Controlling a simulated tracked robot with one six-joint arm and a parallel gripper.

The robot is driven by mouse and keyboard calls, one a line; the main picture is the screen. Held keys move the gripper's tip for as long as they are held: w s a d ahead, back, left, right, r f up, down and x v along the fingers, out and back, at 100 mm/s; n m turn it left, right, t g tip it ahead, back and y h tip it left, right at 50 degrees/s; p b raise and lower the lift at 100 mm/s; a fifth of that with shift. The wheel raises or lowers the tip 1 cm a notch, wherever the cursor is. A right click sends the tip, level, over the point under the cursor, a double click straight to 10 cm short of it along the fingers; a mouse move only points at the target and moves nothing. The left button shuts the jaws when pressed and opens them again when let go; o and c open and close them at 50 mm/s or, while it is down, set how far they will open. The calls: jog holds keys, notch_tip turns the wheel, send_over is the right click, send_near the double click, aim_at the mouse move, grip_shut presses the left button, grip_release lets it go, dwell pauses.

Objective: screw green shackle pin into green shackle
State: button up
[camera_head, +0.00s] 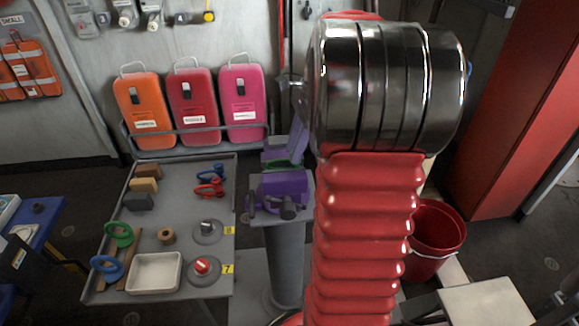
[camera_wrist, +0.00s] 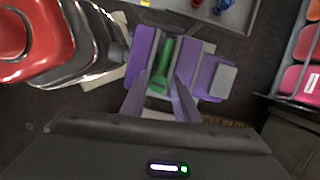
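A purple vise (camera_head: 283,188) stands on a grey pedestal right of the grey table. It also shows in the wrist view (camera_wrist: 215,76). A green part (camera_wrist: 162,62), apparently the green shackle, lies between the vise's purple blocks. A bit of green (camera_head: 277,163) shows there in the head view. My gripper (camera_wrist: 164,78) is over the vise, its two fingertips apart on either side of the green part's near end. I cannot tell whether they touch it. I cannot make out a separate green pin. My red and chrome arm hides the area right of the vise.
The grey table (camera_head: 190,222) left of the vise holds blue (camera_head: 217,172) and red (camera_head: 210,188) shackles, a green ring (camera_head: 118,234), a blue ring (camera_head: 107,267), a white tray (camera_head: 155,272) and several blocks. A red bucket (camera_head: 437,238) stands on the right.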

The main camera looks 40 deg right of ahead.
jog(key=o, duration=0.3)
jog(key=shift+o, duration=0.2)
jog(key=v, duration=1.3)
jog(key=shift+s+r, duration=0.15)
jog(key=shift+r, duration=0.25)
